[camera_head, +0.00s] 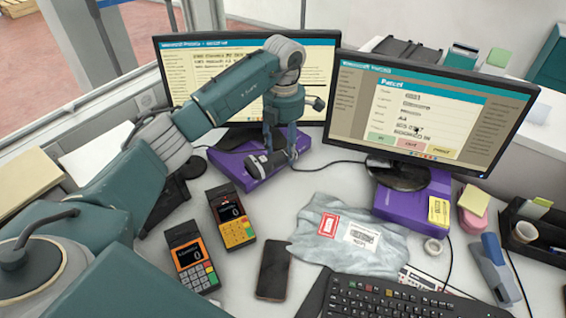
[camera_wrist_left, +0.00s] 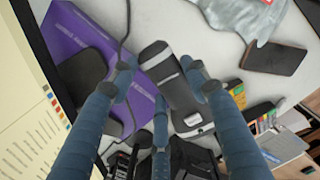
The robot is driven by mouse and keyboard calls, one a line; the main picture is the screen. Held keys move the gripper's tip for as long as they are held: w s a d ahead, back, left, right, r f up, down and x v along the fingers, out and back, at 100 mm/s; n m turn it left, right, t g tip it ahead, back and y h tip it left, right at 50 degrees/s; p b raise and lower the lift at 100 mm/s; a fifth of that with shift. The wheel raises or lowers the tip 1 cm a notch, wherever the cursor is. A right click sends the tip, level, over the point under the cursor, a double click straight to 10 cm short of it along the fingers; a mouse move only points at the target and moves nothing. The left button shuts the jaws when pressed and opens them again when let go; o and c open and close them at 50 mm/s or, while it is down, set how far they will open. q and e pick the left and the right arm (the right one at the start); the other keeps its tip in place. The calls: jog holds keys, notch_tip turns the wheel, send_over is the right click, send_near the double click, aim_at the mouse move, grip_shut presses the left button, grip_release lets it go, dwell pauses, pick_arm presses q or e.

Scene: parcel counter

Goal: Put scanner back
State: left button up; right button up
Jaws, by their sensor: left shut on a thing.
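The scanner (camera_wrist_left: 172,88), dark with a grey band and a light grey end, lies between the fingers of my left gripper (camera_wrist_left: 162,82) in the left wrist view. In the head view my left gripper (camera_head: 279,152) points down in front of the left monitor, over the purple box under it. It is shut on the scanner, whose dark body (camera_head: 258,164) shows only partly among the fingers. A black stand (camera_head: 172,190) is to the left of the purple box, partly hidden by my left arm. My right gripper is not in view.
Purple boxes (camera_head: 232,172) bear the left monitor (camera_head: 200,60) and the right monitor (camera_head: 440,100). Two card terminals (camera_head: 234,220), a phone (camera_head: 273,270), a grey parcel bag (camera_head: 340,252) and a keyboard (camera_head: 400,303) crowd the front. A blue-grey stapler (camera_head: 492,262) lies right.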

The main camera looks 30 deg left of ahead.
pick_arm(q)
notch_tip(320, 180, down, 6)
jog(key=shift+f+p, duration=0.15)
jog(key=shift+p, duration=0.15)
jog(key=shift+f+b, duration=0.45)
jog(key=shift+f, duration=0.15)
jog(key=o, duration=1.3)
